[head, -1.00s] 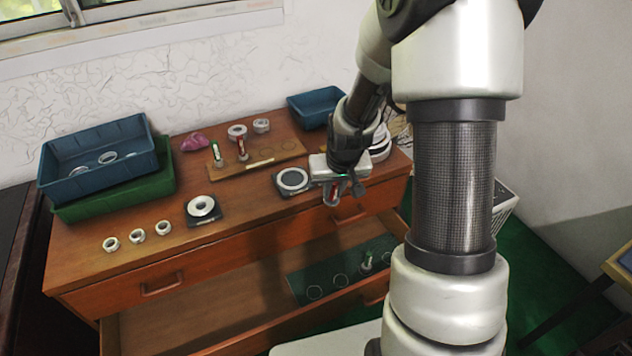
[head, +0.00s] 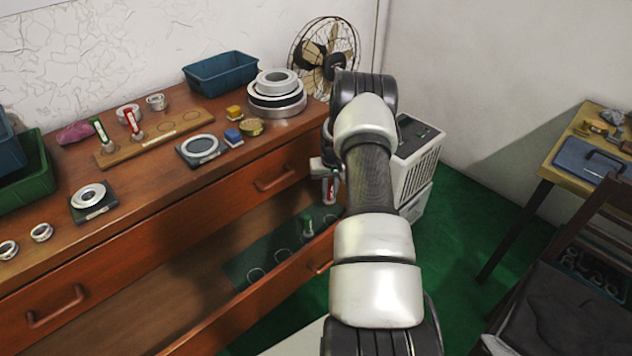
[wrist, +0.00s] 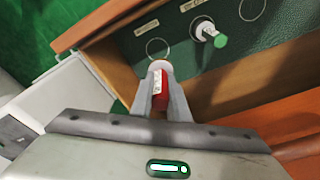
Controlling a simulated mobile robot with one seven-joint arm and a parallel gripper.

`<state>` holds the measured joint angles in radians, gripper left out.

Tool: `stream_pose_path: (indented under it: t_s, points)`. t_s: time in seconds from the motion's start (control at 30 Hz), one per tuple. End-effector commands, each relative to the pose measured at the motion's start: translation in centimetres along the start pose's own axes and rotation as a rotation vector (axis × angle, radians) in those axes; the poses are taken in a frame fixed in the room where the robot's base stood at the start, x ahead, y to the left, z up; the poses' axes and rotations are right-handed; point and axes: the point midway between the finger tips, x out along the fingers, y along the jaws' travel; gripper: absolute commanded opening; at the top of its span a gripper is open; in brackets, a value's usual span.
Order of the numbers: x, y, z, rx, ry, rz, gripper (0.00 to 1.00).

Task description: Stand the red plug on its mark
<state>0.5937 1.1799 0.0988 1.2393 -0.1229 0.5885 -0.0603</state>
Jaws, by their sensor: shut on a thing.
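My gripper (wrist: 160,98) is shut on a red plug (wrist: 159,82) with a pale end, seen between the fingers in the wrist view. In the head view the red plug (head: 328,189) hangs over the right end of the open drawer, with my gripper (head: 327,176) partly hidden by my arm. A green mat (head: 234,272) with white ring marks lies in the drawer. One ring mark (wrist: 148,53) lies just beyond the plug's end in the wrist view. A green-topped plug (wrist: 219,40) stands in the neighbouring ring. The mat labels are too small to read.
The drawer's front wall (head: 262,301) and wooden side (wrist: 95,28) bound the mat. On the cabinet top are a wooden board (head: 182,131) with another red and a green plug, a grey pad (head: 183,152) and stacked rings (head: 277,100). A white unit (head: 409,165) stands right.

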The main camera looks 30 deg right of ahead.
Motion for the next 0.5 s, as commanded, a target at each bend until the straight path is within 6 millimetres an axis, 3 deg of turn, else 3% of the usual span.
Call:
stream_pose_path:
  t_s: [0.03,0.1,0.5]
  points:
    - [2.1,0.4,0.2,0.005,-0.004,0.001,0.00]
    - [3.5,0.7,0.4,0.009,-0.010,0.002,0.00]
    - [7.3,1.0,1.0,0.013,-0.018,0.003,0.00]
